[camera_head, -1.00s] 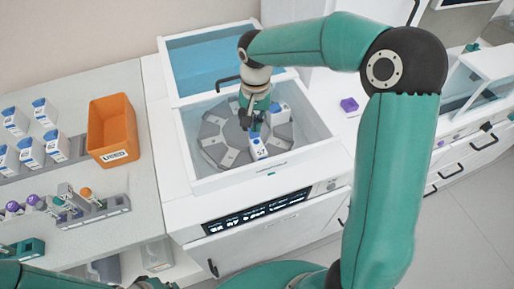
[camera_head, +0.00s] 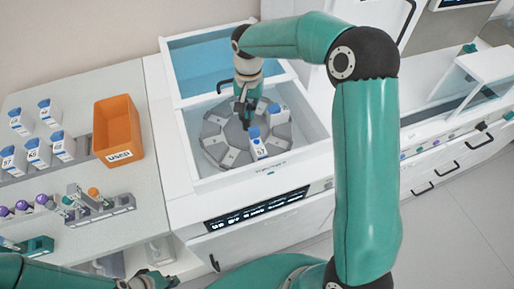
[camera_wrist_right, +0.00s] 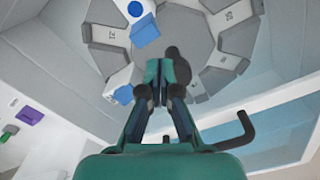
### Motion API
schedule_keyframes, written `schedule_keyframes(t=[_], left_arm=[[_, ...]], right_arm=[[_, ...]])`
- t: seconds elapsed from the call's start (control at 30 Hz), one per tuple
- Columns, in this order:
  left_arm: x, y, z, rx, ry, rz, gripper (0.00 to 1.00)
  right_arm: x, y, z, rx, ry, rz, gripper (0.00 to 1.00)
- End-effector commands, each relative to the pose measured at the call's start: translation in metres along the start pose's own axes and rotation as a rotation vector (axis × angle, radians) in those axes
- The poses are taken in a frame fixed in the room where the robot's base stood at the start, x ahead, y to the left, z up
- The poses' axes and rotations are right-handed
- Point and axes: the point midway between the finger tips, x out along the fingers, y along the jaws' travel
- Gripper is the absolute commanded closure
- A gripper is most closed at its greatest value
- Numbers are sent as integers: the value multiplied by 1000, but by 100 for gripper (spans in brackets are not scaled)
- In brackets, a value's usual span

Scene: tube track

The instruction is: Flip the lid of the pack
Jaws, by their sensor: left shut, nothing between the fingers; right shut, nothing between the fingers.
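A white pack with a blue top (camera_head: 259,150) stands in the grey rotor (camera_head: 222,155) inside the open white machine. A second white and blue pack (camera_head: 279,114) sits behind it to the right. My right gripper (camera_head: 243,124) is shut and empty, just left of and above the front pack. In the right wrist view its shut fingertips (camera_wrist_right: 158,88) are beside a white and blue pack (camera_wrist_right: 118,86), with no clear contact; another pack (camera_wrist_right: 144,32) is further up. Whether a lid stands open is too small to tell. My left gripper (camera_head: 150,281) is shut and empty at the bottom edge.
The machine's bluish lid (camera_head: 212,62) stands raised behind the rotor. An orange bin (camera_head: 118,128) stands on the left bench, beside several more white and blue packs (camera_head: 38,152). A tube rack (camera_head: 100,211) is in front. My right arm crosses the right side of the view.

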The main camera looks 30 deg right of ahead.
Motion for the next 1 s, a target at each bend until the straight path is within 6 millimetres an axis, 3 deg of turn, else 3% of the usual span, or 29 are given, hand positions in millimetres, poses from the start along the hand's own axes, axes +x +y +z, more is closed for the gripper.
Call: schedule_keyframes(t=[0.37,1.0], left_arm=[[2,-1,0,0,0,0,100],[29,-10,0,0,0,0,100]], right_arm=[[3,0,0,0,0,0,100],[38,0,0,0,0,0,100]])
